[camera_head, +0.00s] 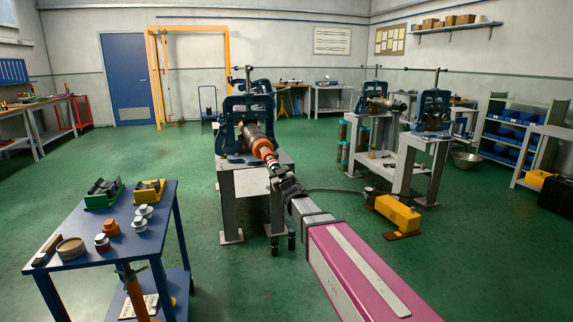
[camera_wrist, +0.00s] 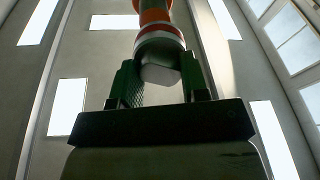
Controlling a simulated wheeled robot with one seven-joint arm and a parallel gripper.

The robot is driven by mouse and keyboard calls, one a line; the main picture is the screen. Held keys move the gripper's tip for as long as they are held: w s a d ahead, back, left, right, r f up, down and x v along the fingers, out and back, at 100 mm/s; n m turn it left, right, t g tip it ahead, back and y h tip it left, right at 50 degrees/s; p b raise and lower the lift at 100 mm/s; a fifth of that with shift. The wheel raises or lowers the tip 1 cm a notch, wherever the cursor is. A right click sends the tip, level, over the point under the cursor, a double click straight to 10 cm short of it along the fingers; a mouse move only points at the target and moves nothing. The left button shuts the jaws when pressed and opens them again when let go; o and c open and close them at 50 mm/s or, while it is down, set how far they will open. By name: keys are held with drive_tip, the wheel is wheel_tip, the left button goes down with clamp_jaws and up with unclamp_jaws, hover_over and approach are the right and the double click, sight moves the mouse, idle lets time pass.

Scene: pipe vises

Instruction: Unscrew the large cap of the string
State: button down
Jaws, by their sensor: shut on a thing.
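The string (camera_head: 256,140) lies clamped in the blue vise (camera_head: 233,126) on the middle stand and points towards me. It has a grey-brown body and an orange section (camera_head: 262,150) near its end. In the wrist view the orange section (camera_wrist: 154,17) leads to a red and white ringed part (camera_wrist: 160,38) and a grey blunt end piece (camera_wrist: 160,70). I cannot tell which of these is the large cap. My gripper (camera_head: 277,173) is at this end, its two green-black fingers (camera_wrist: 160,78) on either side of the grey end piece, shut on it. The finger contact is partly hidden.
A blue cart (camera_head: 98,232) at the front left carries caps (camera_head: 111,227), small trays and a round tin. More vise stands (camera_head: 425,150) are at the right. A yellow case (camera_head: 397,215) lies on the floor. Green floor is clear between the cart and the middle stand.

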drive_tip(key=s+d+r, duration=0.1)
drive_tip(key=s+r, duration=0.3)
drive_tip(key=r, duration=0.1)
drive_tip(key=shift+s, duration=0.4)
idle(0.4)
